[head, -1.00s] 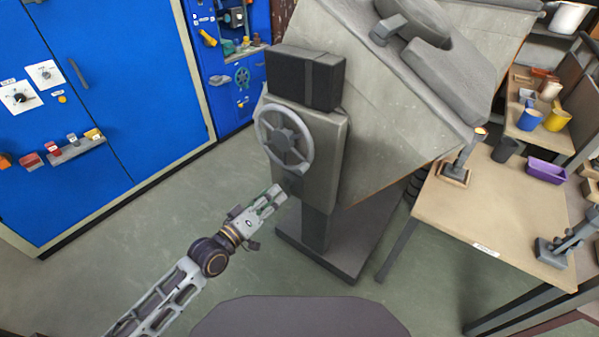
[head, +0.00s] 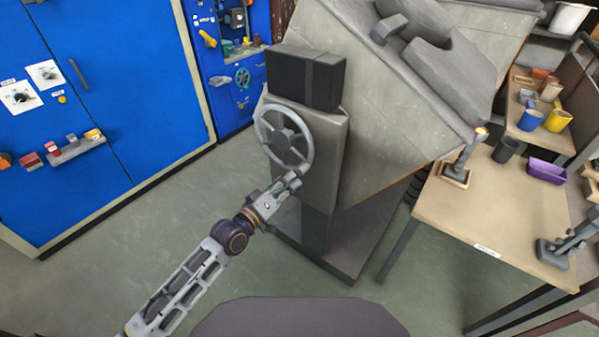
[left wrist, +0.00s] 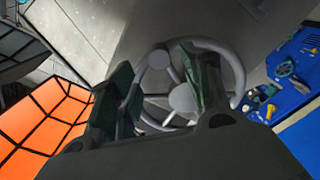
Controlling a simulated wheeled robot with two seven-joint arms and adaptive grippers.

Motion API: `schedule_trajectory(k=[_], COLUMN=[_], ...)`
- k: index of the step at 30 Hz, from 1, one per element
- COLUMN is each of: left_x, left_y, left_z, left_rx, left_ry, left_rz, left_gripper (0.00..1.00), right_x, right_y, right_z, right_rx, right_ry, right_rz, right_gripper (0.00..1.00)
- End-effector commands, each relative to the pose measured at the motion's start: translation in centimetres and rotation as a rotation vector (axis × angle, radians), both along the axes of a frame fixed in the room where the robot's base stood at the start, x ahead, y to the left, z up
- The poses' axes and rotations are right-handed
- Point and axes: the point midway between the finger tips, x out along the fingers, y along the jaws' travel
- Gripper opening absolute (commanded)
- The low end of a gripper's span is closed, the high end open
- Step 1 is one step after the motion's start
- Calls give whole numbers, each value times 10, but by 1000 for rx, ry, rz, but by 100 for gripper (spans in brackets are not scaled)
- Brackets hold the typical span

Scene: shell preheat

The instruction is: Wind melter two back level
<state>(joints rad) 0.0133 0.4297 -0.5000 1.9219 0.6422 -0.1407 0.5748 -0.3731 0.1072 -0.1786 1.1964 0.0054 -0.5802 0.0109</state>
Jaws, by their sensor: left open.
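The melter (head: 400,110) is a big grey body, tilted, on a grey stand. Its grey handwheel (head: 284,137) is on the front of the gearbox housing, below a black box. My left gripper (head: 294,179) is at the lower rim of the handwheel. In the left wrist view the wheel (left wrist: 181,98) fills the middle, and my open fingers (left wrist: 160,92) stand on either side of part of its rim and spokes. I cannot tell whether they touch it. My right gripper is not in view.
A wooden table (head: 480,215) with a lever, dark cup and purple bin (head: 547,171) stands right of the melter. Blue cabinets (head: 110,70) with dials and switches line the left. The green floor (head: 150,220) between them is clear.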

Motion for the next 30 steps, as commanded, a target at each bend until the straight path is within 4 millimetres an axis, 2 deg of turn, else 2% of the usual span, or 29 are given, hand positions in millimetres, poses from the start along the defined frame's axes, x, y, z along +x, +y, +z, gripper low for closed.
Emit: schedule_trajectory(k=[12,18,30], left_x=[32,46,57], left_y=[-24,-34,-42], left_z=[1,0,0], left_rx=[0,-1,0], left_ry=[-1,-1,0], left_rz=[-1,0,-1], left_gripper=[49,49,49], right_x=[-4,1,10], right_y=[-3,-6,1], right_z=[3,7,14], right_rx=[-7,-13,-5], right_ry=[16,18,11], right_rz=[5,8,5], right_gripper=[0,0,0])
